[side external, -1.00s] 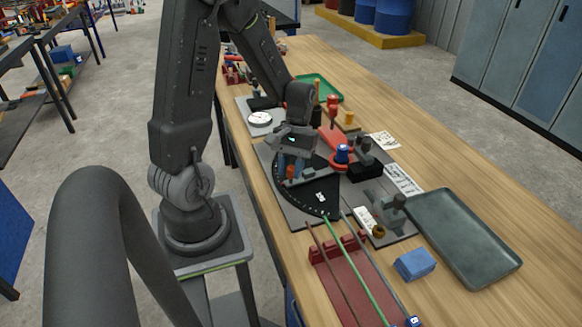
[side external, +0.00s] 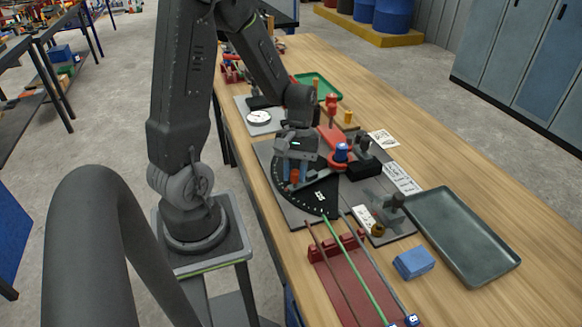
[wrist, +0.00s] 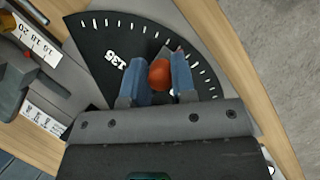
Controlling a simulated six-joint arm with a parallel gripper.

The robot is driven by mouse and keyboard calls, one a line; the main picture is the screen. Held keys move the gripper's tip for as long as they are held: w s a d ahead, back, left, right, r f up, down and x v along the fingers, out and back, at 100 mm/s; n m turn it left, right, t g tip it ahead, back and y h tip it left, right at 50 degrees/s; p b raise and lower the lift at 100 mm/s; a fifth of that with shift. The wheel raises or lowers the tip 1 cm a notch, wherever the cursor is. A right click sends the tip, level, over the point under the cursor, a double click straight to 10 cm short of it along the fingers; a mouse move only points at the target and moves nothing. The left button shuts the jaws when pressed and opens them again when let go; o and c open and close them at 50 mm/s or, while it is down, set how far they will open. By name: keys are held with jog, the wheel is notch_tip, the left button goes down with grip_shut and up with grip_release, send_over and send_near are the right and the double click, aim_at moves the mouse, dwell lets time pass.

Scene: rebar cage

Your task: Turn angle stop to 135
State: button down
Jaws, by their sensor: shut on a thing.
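The angle stop is a dark fan-shaped plate (side external: 318,205) with white tick marks along its curved edge, lying on the bench fixture. In the wrist view the plate (wrist: 98,45) shows the printed number 135 on its left part. An orange-red knob (wrist: 160,74) stands over the plate, between the blue fingers of my gripper (wrist: 158,80). My gripper is shut on this knob; in the side view the gripper (side external: 292,178) is low over the plate. The stop's arm is mostly hidden under the gripper, so its exact angle cannot be told.
A red rack (side external: 350,282) with several rods, one green, stands at the front. A blue block (side external: 414,263) and a grey tray (side external: 510,268) lie to the right.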

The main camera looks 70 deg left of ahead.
jog(key=w+d+n, duration=0.1)
jog(key=d, duration=0.1)
jog(key=w+d+n+t, duration=0.1)
jog(key=n, duration=0.1)
jog(key=w+d+n, duration=0.1)
jog(key=d, duration=0.1)
jog(key=shift+d+n+t+h, duration=0.35)
jog(key=shift+n+t+h, duration=0.05)
jog(key=shift+w+d+n+t, duration=0.5)
jog(key=shift+w+d+n, duration=0.5)
jog(key=shift+w+n, duration=0.2)
jog(key=c, duration=0.9)
grip_release()
jog(key=shift+c, duration=0.2)
jog(key=shift+r, duration=0.1)
jog(key=v, duration=1.3)
jog(key=shift+r, duration=0.3)
